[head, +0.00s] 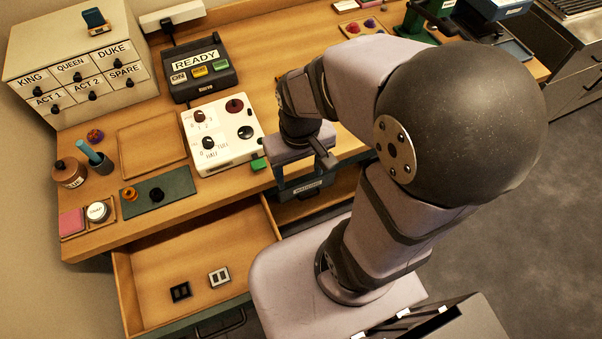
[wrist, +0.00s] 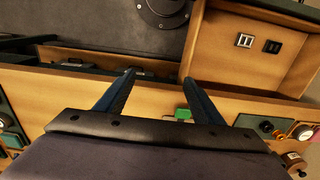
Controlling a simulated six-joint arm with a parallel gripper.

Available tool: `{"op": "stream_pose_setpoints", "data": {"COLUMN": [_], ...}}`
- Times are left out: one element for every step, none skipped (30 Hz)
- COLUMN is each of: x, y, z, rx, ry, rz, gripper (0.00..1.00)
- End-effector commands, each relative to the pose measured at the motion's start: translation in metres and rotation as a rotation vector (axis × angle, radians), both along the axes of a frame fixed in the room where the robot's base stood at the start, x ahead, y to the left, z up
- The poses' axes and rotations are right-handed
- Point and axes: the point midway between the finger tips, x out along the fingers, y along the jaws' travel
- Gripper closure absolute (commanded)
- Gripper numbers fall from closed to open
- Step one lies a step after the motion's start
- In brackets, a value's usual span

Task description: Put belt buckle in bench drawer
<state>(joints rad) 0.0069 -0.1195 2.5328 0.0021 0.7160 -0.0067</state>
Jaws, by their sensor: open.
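The open bench drawer (head: 222,244) is pulled out from the front of the bench at the lower left; it also shows at the upper right of the wrist view (wrist: 240,75). Two small buckle-like pieces lie flat and apart in it: a black one (head: 180,291) and a silver one (head: 219,276). Both show in the wrist view, the silver one (wrist: 244,40) left of the black one (wrist: 272,47). I cannot tell which is the belt buckle of the task. My gripper (wrist: 160,76) is open and empty over the bench's front edge, beside the drawer.
A second drawer (head: 343,187), partly open, lies below my gripper with dark items inside. A white box with knobs (head: 222,132) and a green tab stand close by on the bench.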

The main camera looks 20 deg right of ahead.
Motion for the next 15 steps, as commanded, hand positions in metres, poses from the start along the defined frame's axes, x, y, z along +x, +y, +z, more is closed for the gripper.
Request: {"op": "stream_pose_setpoints", "data": {"x": [-0.0062, -0.0084, -0.0103, -0.011, -0.0113, -0.0112, -0.0111, -0.011, -0.0109, -0.0108, -0.0108, -0.0107, -0.0106, -0.0106, -0.0102], "y": [0.0006, 0.0008, 0.0009, 0.001, 0.001, 0.001, 0.001, 0.001, 0.0009, 0.0009, 0.0009, 0.0009, 0.0009, 0.0009, 0.0009], "z": [-0.0013, -0.0017, -0.0021, -0.0023, -0.0024, -0.0025, -0.0025, -0.0024, -0.0024, -0.0024, -0.0024, -0.0024, -0.0024, -0.0024, -0.0023], "rx": [-0.002, -0.002, -0.003, -0.003, -0.003, -0.003, -0.003, -0.003, -0.003, -0.003, -0.003, -0.003, -0.003, -0.003, -0.003], "ry": [0.006, 0.009, 0.011, 0.012, 0.013, 0.013, 0.013, 0.013, 0.013, 0.013, 0.013, 0.012, 0.012, 0.012, 0.012], "rz": [0.001, 0.0, 0.0, 0.0, -0.001, -0.001, -0.001, -0.001, -0.001, -0.001, 0.0, 0.0, 0.0, 0.0, -0.001], "gripper": [0.38, 0.38, 0.38, 0.34, 0.34, 0.34, 0.34, 0.34, 0.34, 0.34, 0.34, 0.34, 0.34, 0.34, 0.34]}}
